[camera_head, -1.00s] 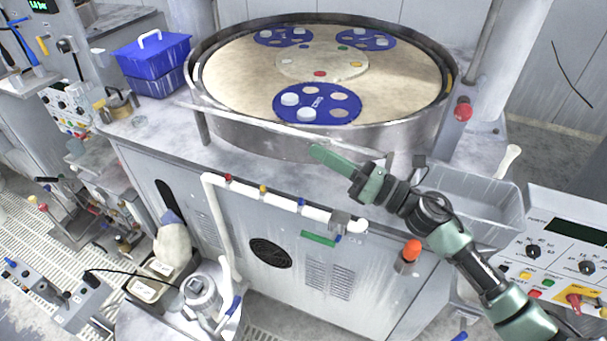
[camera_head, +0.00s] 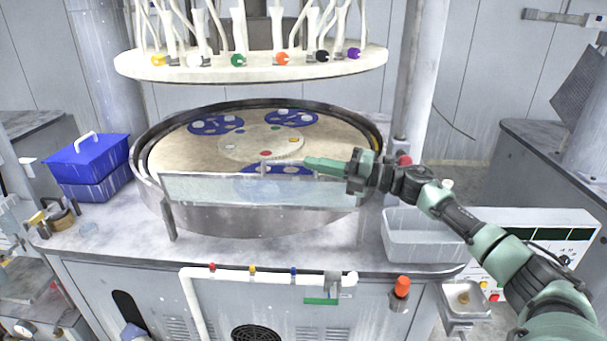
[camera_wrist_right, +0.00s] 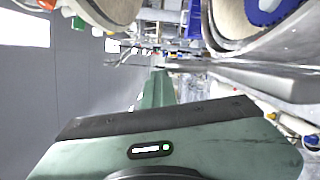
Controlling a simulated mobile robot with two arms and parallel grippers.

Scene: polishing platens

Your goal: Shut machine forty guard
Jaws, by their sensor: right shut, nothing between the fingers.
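The guard (camera_head: 230,190) is a clear panel with a pale frame at the front of the round polishing platen (camera_head: 165,215). It stands across the platen's front rim, with a post at its left end. My right gripper (camera_head: 308,163) is shut and empty, with its green fingertips at the panel's top edge, right of its middle. I cannot tell whether they touch it. In the right wrist view the green fingers (camera_wrist_right: 157,92) point away beside a metal bar. My left gripper is not in view. No machine number is readable.
A white overhead head (camera_head: 250,65) with coloured knobs and hoses hangs above the platen. Blue discs lie on the platen. A blue lidded box (camera_head: 88,165) stands left, a clear tray (camera_head: 420,240) right. An orange knob (camera_head: 401,287) is on the cabinet front.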

